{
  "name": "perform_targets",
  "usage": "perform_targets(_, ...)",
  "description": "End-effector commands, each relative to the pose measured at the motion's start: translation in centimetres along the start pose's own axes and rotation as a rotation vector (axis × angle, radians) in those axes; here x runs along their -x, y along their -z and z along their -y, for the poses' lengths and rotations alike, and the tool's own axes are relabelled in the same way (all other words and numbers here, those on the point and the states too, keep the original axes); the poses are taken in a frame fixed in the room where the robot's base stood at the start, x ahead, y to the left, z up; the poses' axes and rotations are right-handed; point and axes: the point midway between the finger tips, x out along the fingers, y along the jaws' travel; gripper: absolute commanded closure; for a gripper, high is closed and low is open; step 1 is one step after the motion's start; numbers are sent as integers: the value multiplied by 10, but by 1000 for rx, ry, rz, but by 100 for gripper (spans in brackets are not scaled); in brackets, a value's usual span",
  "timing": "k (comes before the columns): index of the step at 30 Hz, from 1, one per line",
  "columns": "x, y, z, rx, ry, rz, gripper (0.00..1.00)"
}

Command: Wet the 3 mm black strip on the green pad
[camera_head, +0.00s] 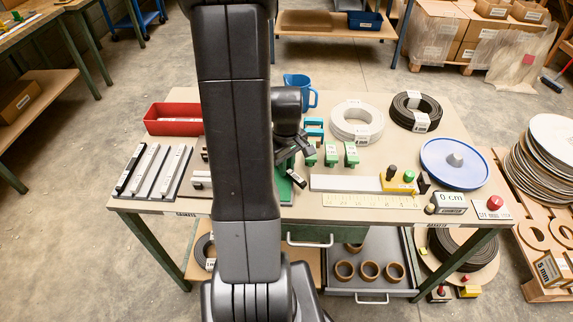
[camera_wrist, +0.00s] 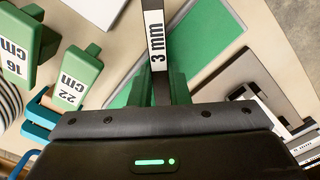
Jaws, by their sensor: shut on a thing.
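My gripper (camera_head: 293,158) is shut on the black strip (camera_wrist: 160,88), which carries a white "3 mm" label in the wrist view. The strip stands out between the fingers. The green pad (camera_wrist: 208,42) lies behind and below the strip in the wrist view. In the head view the green pad (camera_head: 284,192) shows beside my arm near the front of the table, partly hidden by the arm. My gripper is above the pad there. I cannot tell whether the strip touches the pad.
Green labelled blocks (camera_head: 351,154) stand right of the gripper, with a blue jug (camera_head: 298,84) behind. Strips in a rack (camera_head: 153,171) and a red tray (camera_head: 172,126) are at left. Coils (camera_head: 357,131), a blue turntable (camera_head: 437,174) and a ruler (camera_head: 370,201) are at right.

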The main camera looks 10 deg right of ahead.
Motion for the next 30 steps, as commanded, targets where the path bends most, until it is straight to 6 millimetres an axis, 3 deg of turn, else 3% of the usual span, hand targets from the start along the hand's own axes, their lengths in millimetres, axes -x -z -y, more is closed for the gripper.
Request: perform_targets(30, 71, 0, 0, 0, 1, 1, 100)
